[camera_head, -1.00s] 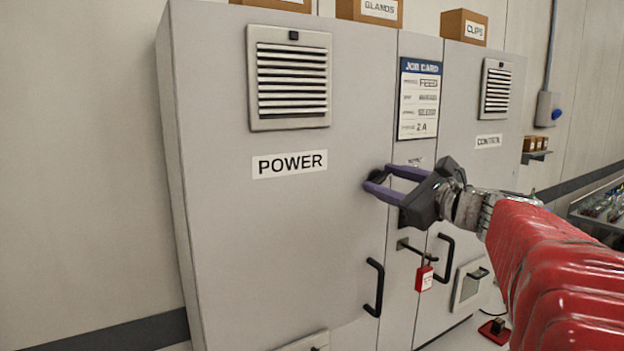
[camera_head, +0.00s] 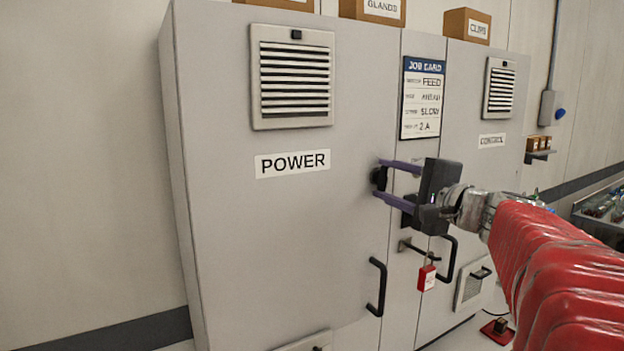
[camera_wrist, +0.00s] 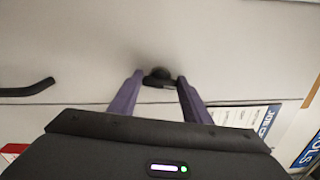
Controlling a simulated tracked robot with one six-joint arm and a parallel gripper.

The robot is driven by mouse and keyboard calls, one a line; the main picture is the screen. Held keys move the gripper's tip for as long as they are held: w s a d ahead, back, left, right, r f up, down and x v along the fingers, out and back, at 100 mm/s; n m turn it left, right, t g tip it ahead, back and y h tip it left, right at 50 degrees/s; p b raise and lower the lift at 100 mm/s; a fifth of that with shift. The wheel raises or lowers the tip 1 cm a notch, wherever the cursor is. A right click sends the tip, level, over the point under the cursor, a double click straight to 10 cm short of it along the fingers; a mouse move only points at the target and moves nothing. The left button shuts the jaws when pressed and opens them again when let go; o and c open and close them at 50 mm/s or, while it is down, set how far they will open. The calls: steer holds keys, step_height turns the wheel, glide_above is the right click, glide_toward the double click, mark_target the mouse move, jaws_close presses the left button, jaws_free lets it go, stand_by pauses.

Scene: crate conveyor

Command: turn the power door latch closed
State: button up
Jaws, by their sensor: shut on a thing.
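The power door (camera_head: 280,230) is a tall grey panel with a POWER label (camera_head: 292,163), and it looks closed. Its black latch knob (camera_head: 379,178) sits near the door's right edge, above the black door handle (camera_head: 376,287). My gripper (camera_head: 380,178) reaches in from the right and is shut on the latch, one purple finger above it and one below. In the wrist view, the latch (camera_wrist: 159,77) shows between the two purple fingertips (camera_wrist: 158,80). The fingers partly hide the latch in the head view.
A red padlock (camera_head: 426,277) hangs from a black handle below my gripper. A job card (camera_head: 422,98) is on the middle panel. The control cabinet door (camera_head: 470,180) stands at right, with a black handle (camera_head: 449,262). Boxes (camera_head: 372,12) sit on top.

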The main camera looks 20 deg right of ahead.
steer(key=shift+f+n, duration=0.2)
steer(key=shift+n, duration=0.7)
steer(key=o, duration=0.8)
steer(key=shift+c, duration=0.2)
steer(key=shift+o, duration=1.4)
steer(key=shift+r, duration=0.1)
steer(key=s+d, duration=0.1)
steer(key=s, duration=1.2)
steer(key=shift+s+d, duration=0.3)
steer(key=shift+d, duration=0.1)
